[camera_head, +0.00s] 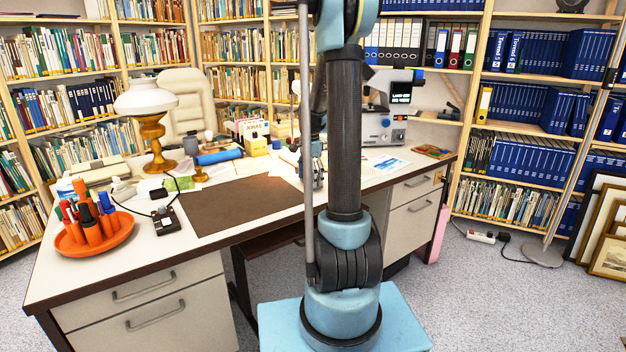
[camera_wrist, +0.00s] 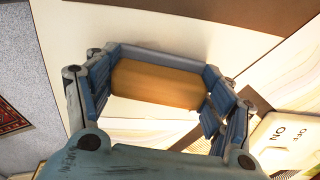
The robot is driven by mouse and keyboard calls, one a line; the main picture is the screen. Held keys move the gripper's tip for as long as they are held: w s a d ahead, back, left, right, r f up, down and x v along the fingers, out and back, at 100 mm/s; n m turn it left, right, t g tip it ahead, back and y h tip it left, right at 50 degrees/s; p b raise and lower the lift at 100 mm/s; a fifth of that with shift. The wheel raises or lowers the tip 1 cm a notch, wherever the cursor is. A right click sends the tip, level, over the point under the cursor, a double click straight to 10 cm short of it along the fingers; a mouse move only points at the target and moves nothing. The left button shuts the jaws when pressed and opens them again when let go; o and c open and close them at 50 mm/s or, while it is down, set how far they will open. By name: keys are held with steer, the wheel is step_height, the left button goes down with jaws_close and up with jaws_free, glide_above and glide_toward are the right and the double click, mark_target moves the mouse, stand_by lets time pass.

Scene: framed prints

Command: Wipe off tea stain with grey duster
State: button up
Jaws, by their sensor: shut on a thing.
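My gripper (camera_wrist: 158,86) is shut on a block with an orange-brown, wood-like back and a grey edge, which looks like the grey duster (camera_wrist: 155,82). The blue fingers press on its two ends, close above or on the pale desk top; I cannot tell if it touches. In the head view my gripper (camera_head: 312,172) is over the desk, near the back right corner of the brown mat (camera_head: 240,205), partly hidden by my arm. The duster is not clear there. I cannot make out a tea stain in either view.
The white desk (camera_head: 75,280) holds an orange tray of pens (camera_head: 95,235), a brass lamp (camera_head: 152,130), a blue roll (camera_head: 220,156), and a grey machine (camera_head: 380,125). A pale device marked ON and OFF (camera_wrist: 285,138) is close right of my gripper in the wrist view.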

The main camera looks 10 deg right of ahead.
mark_target(309, 173)
steer(key=shift+w+a+f, duration=0.15)
steer(key=shift+w+a, duration=0.05)
steer(key=shift+a, duration=0.1)
step_height(309, 173, up, 2)
steer(key=shift+s+r, duration=0.15)
steer(key=shift+r, duration=2.8)
